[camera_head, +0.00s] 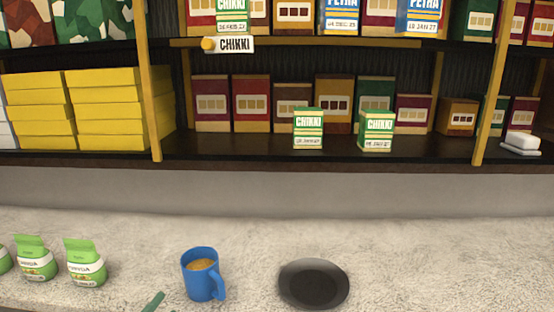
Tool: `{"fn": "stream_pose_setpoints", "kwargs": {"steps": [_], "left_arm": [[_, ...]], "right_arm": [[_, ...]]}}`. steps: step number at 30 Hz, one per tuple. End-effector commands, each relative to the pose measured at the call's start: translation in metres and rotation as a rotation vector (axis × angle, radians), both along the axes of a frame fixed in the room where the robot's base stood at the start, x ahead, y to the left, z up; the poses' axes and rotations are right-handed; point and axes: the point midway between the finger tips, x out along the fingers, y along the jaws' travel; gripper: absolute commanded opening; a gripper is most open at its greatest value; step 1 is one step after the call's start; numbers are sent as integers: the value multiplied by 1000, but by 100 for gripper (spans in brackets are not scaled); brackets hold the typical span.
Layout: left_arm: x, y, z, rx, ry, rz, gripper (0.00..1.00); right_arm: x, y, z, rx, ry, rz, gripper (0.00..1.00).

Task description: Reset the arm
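Neither of my grippers nor any clear part of my arms shows in the head view, so their pose and opening are hidden. The view looks onto a stone counter (400,250) with shelves behind it. Two green and white Chikki boxes, a left one (308,130) and a right one (376,132), stand upright at the front of the middle shelf (230,147).
A blue mug (200,276) with brown contents and a dark round plate (313,284) stand on the counter. Green pouches (86,264) stand at the left. Yellow boxes (105,105) are stacked on the shelf. Wooden posts (149,90) divide it. The counter's right side is clear.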

Motion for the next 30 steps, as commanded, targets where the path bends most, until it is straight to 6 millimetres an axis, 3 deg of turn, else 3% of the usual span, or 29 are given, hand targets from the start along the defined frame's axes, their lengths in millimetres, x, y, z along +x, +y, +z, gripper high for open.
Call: {"fn": "stream_pose_setpoints", "kwargs": {"steps": [1, 6, 9, 12, 15, 18, 30], "left_arm": [[-22, -9, -36, -135, 134, 29, 59], [-102, -35, -133, -550, 538, 172, 59], [-154, -51, -174, -756, 737, 276, 59], [-196, -64, -200, -910, 886, 369, 59], [-226, -74, -215, -1009, 979, 438, 59], [-240, -79, -221, -1059, 1025, 473, 59], [-243, -80, -222, -1066, 1033, 480, 59]], "right_arm": [[0, 0, 2, 0, 0, 0, 50], [0, 0, 6, 0, 1, 1, 50], [-1, 0, 7, 0, 1, 1, 50], [-1, 0, 8, 0, 1, 1, 50], [-1, 0, 8, 0, 1, 1, 50], [-1, 0, 9, 0, 1, 1, 50], [-1, 0, 8, 0, 2, 1, 50]]}}
